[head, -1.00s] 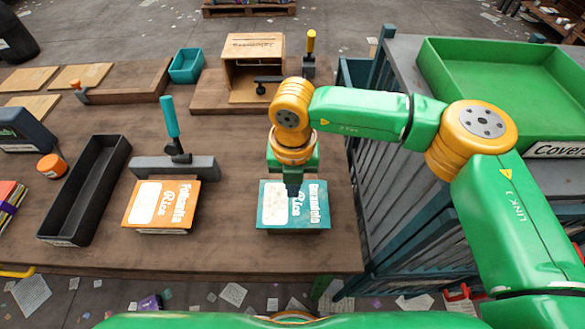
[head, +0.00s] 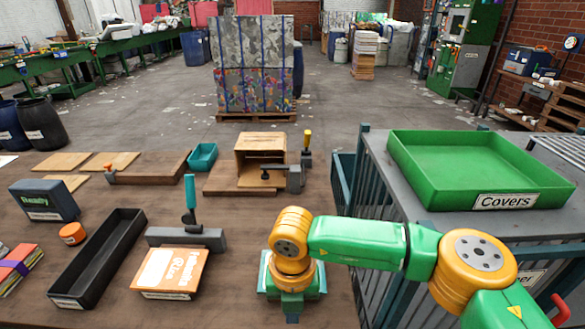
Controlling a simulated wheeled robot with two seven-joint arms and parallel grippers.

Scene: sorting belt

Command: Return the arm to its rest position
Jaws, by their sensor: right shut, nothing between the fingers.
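My right arm comes in from the lower right, over the end of the workbench (head: 231,300). Its gripper (head: 292,317) points down over the teal book (head: 265,275). It is shut and holds nothing. The arm and wrist hide most of the book, so only its edges show. I cannot tell whether the fingertips touch it. My left arm and gripper are not in view.
An orange book (head: 170,273) lies left of the gripper, by a grey clamp with a teal handle (head: 190,197). A long black tray (head: 85,277) is further left. At right, a green tray labelled Covers (head: 470,165) stands on a grey surface, above a barred cage.

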